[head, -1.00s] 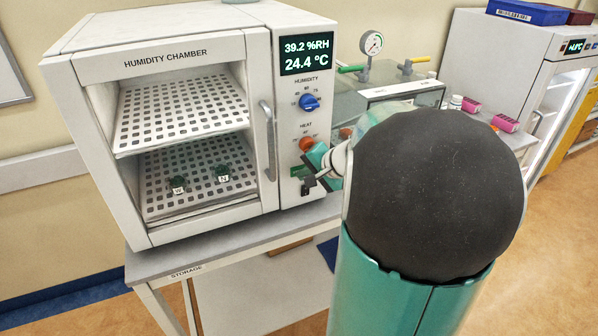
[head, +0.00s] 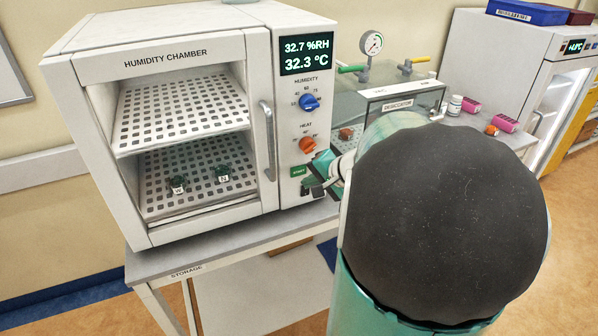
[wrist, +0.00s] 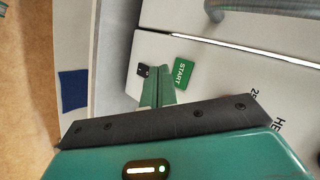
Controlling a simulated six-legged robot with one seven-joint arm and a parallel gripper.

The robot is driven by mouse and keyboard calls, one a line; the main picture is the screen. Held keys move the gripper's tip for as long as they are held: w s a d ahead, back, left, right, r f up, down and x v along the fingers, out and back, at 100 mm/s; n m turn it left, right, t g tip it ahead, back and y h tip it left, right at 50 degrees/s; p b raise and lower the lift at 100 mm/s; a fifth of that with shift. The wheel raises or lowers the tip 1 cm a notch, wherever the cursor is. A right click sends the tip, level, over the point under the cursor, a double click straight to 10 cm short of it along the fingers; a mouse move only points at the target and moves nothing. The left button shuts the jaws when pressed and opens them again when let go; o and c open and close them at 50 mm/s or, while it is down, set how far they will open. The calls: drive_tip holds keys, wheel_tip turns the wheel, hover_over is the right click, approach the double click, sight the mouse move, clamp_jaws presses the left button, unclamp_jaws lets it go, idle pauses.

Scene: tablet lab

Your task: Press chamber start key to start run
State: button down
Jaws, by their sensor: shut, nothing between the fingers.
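The humidity chamber (head: 180,53) stands on a bench with its door closed. Its display (head: 306,52) reads 32.7 %RH and 32.3 °C. The green START key (head: 298,171) is low on the control panel, under the orange heat knob (head: 308,145) and blue humidity knob (head: 309,102). The key also shows in the wrist view (wrist: 184,74). My gripper (wrist: 158,88) is shut and empty. Its tips are close beside the key in the wrist view; I cannot tell whether they touch the panel. A small black switch (wrist: 142,70) is beside the key.
The door handle (head: 268,140) sticks out left of the panel.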

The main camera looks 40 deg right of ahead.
drive_tip(key=shift+s+a, duration=0.25)
drive_tip(key=shift+s, duration=0.5)
drive_tip(key=shift+s+a, duration=0.25)
drive_tip(key=shift+s, duration=0.5)
drive_tip(key=s+a+r+n+g, duration=0.1)
drive_tip(key=s+a+n, duration=0.2)
drive_tip(key=a, duration=0.6)
drive_tip(key=s+a+r+n+g, duration=0.1)
drive_tip(key=s+a+r+n, duration=0.1)
drive_tip(key=a+n, duration=0.4)
drive_tip(key=s+a+r+n+g+h, duration=0.1)
drive_tip(key=a+n, duration=0.4)
drive_tip(key=a, duration=0.7)
drive_tip(key=s+r+g, duration=0.1)
drive_tip(key=s, duration=0.1)
drive_tip(key=shift+s+r, duration=0.15)
drive_tip(key=shift+s, duration=0.15)
